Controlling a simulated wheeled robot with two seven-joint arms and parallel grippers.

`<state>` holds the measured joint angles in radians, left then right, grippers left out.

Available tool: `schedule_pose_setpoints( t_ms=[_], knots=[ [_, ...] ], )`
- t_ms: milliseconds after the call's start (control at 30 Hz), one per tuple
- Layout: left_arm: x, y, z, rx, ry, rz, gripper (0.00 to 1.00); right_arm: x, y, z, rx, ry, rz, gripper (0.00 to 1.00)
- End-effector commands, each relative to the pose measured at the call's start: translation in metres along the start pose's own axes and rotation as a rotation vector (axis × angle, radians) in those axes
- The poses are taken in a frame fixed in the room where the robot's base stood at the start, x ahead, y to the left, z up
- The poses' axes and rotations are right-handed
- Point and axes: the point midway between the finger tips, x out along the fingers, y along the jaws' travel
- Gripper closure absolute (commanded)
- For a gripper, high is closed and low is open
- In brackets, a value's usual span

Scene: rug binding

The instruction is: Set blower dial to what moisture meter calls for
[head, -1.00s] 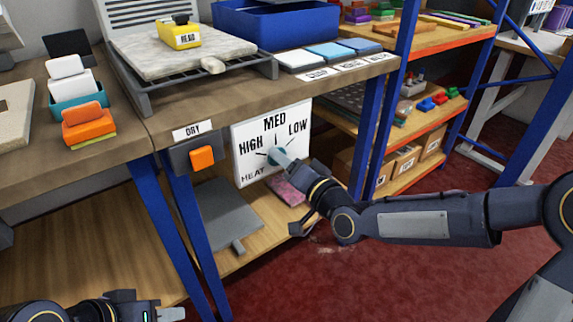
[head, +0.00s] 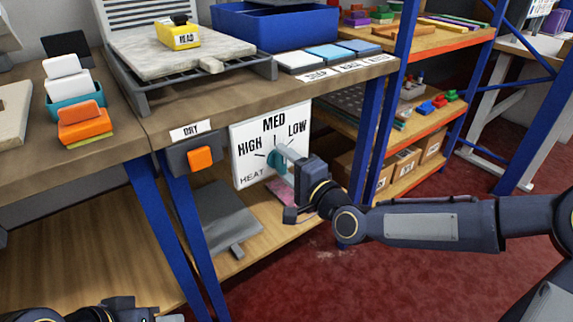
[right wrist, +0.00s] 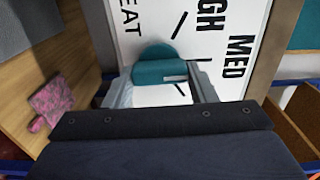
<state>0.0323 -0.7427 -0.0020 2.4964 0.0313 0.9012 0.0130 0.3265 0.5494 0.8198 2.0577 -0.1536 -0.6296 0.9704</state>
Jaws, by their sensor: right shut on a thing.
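The white heat panel (head: 240,135) reads HIGH, MED and LOW around a teal dial (head: 276,163). My right gripper (head: 287,157) is at the dial, shut on its raised grip. In the right wrist view, one finger stands on each side of the teal grip (right wrist: 160,72). The gripper hides part of the dial, so I cannot tell which mark it points to. The yellow moisture meter (head: 178,38), labelled READ, sits on the pale rug slab (head: 140,54) on the bench. No reading is visible on it. My left gripper (head: 168,318) is partly cut off at the bottom edge.
An orange button (head: 201,158) under a DRY label is left of the panel. A blue bin (head: 290,22) and several labelled pads (head: 330,52) are on the bench above. A blue bench leg (head: 365,130) stands right of the panel.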

Motion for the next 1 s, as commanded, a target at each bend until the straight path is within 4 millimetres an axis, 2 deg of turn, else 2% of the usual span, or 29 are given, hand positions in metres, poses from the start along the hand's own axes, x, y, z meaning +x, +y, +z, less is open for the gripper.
schedule_pose_setpoints(
  t_ms=[467, 500, 667, 1000],
  knots=[
    [0.0002, -0.0001, 0.0001, 0.0, 0.0, 0.0, 0.64, -0.0001, 0.001, -0.0002, 0.017, 0.0, 0.002, 0.72],
    [0.0002, -0.0001, 0.0001, 0.0, 0.0, 0.0, 0.64, -0.0001, 0.001, -0.0002, 0.017, 0.0, 0.002, 0.48],
    [0.0002, -0.0001, 0.0001, 0.0, 0.0, 0.0, 0.64, -0.0001, 0.0008, -0.0001, 0.016, 0.0, 0.002, 0.27],
    [-0.0014, 0.0006, -0.0007, 0.0, 0.0, 0.0, 0.64, -0.0044, -0.0004, -0.0006, 0.015, 0.001, 0.001, 0.27]
  ],
)
